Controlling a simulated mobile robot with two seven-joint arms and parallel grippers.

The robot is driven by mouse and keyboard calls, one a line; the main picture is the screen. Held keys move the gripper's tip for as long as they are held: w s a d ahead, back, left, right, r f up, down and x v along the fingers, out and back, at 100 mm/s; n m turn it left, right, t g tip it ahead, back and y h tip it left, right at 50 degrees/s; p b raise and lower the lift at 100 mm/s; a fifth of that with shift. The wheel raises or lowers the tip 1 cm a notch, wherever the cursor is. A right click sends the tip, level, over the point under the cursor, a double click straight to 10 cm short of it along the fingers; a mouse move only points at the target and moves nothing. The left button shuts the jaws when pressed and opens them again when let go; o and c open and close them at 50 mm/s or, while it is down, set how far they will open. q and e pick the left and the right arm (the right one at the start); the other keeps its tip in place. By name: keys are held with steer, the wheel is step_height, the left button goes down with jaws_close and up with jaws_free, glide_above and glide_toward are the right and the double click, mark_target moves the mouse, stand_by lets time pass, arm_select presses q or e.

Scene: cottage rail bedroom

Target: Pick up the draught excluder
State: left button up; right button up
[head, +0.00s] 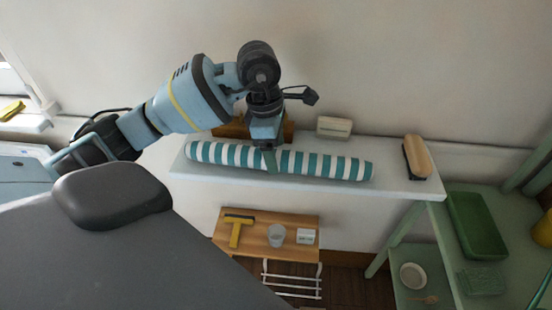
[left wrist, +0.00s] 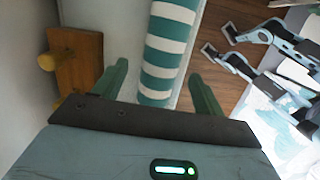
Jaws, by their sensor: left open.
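The draught excluder (head: 325,166) is a long teal-and-white striped roll. It lies lengthwise on a white shelf (head: 400,188) against the wall in the head view. My left gripper (head: 269,160) points down over the middle of the roll, with a finger showing in front of the stripes. In the left wrist view the roll (left wrist: 165,55) runs between the two spread green fingers of the left gripper (left wrist: 158,90), with a gap on each side. Whether the fingers touch it cannot be told. My right gripper is not clearly in the head view.
A wooden peg block (left wrist: 75,62) stands behind the roll by the wall. A small cream box (head: 334,127) and a wooden brush (head: 417,157) share the shelf. Below is a wooden stool (head: 262,248) with a glass (head: 277,236). A green rack with a tray (head: 477,225) stands at right.

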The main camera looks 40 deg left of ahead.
mark_target(279, 153)
arm_select(q)
steer(key=c, duration=1.3)
steer(key=shift+c, duration=0.2)
steer(key=shift+r, duration=0.1)
steer(key=shift+w+r, duration=0.1)
steer(key=shift+r, duration=0.65)
step_height(279, 153, up, 2)
steer(key=shift+r, duration=0.1)
steer(key=s+a+r+b, duration=0.1)
steer(key=s+a+b, duration=0.3)
steer(key=s, duration=1)
steer(key=a, duration=0.3)
steer(key=shift+a, duration=0.35)
